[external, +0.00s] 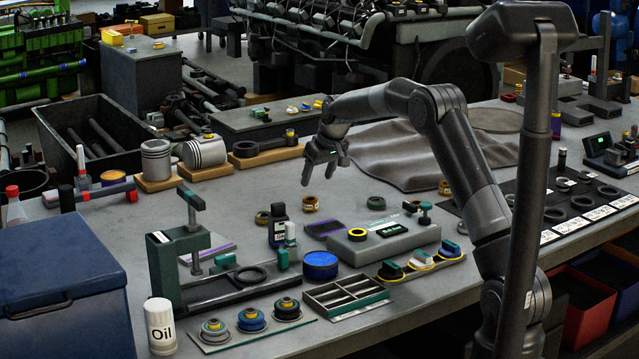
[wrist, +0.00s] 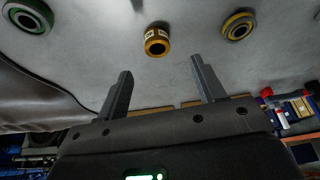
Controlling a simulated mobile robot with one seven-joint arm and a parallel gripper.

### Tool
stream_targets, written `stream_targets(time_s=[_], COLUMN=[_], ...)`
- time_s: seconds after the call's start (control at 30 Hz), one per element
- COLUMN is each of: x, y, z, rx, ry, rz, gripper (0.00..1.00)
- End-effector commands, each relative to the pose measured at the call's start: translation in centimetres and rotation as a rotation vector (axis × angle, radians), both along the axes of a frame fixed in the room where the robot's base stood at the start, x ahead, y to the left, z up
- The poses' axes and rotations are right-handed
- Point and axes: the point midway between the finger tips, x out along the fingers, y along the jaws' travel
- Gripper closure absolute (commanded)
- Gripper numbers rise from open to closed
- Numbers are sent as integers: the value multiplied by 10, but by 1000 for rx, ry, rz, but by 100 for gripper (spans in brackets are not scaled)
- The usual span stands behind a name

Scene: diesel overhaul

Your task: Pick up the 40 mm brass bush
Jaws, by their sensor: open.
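A brass-coloured bush (wrist: 157,42) with a pale label lies in the wrist view just beyond the gap between my fingertips. What appears to be the same bush (external: 310,204) is on the bench in the external view, below my gripper. A yellow-rimmed ring part (wrist: 237,26) and a green-rimmed one (wrist: 27,17) lie to either side in the wrist view. No size marking is legible, so I cannot confirm which is 40 mm. My gripper (external: 326,170) is above the bench, its fingers apart. Nothing is between the fingers (wrist: 160,68) in the wrist view.
A dark bottle (external: 279,226) stands near the bush. A grey device (external: 383,238) with a small display sits in front, and a green press (external: 178,260) is at left front. A crumpled grey cloth (external: 400,158) lies behind. Bare bench surrounds the bush.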

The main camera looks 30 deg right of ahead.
Motion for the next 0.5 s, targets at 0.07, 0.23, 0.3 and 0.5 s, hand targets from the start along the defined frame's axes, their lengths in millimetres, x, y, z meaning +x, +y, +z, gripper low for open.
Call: stream_targets(time_s=[0.07, 0.23, 0.3, 0.5], x=[5, 14, 16, 27], y=[1, 1, 1, -3], z=[-15, -34, -40, -65], rx=[0, 0, 0, 0], ry=[3, 1, 1, 2], rz=[0, 0, -1, -1], gripper=[37, 37, 37, 37])
